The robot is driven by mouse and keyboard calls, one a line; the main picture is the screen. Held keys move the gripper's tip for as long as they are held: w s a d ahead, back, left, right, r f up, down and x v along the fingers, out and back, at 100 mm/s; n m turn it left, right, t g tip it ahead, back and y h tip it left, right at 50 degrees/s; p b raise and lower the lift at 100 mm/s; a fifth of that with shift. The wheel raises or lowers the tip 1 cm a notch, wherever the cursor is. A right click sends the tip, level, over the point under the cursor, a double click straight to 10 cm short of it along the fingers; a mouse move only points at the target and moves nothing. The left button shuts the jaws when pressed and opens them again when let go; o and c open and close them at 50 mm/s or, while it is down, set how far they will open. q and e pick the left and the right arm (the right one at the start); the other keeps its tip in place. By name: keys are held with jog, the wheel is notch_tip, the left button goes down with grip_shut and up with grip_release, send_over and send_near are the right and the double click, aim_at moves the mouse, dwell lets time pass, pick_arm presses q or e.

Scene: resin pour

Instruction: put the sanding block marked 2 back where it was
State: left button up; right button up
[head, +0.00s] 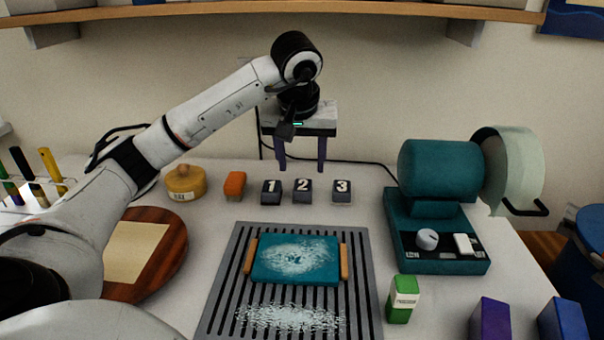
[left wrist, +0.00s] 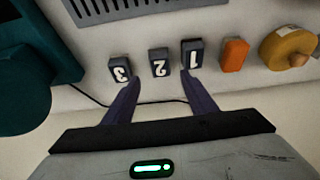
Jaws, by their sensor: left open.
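The sanding block marked 2 (head: 302,191) is a dark block with a white numeral. It stands on the table between the block marked 1 (head: 271,192) and the block marked 3 (head: 342,191). My left gripper (head: 301,166) is open and empty, fingers pointing down, and appears above and behind the row in the head view. In the left wrist view block 2 (left wrist: 160,62) lies just beyond the gap between the fingertips (left wrist: 160,79), with block 1 (left wrist: 193,53) and block 3 (left wrist: 120,68) on either side. My right gripper is not in view.
An orange block (head: 235,185) and a yellow round container (head: 185,182) stand left of the row. A slatted grey tray (head: 212,310) holding a teal board (head: 295,260) lies in front. A teal machine (head: 440,190) stands at the right. A shelf (head: 380,14) hangs above.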

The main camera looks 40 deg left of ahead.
pick_arm(q)
jog(key=shift+v, duration=1.8)
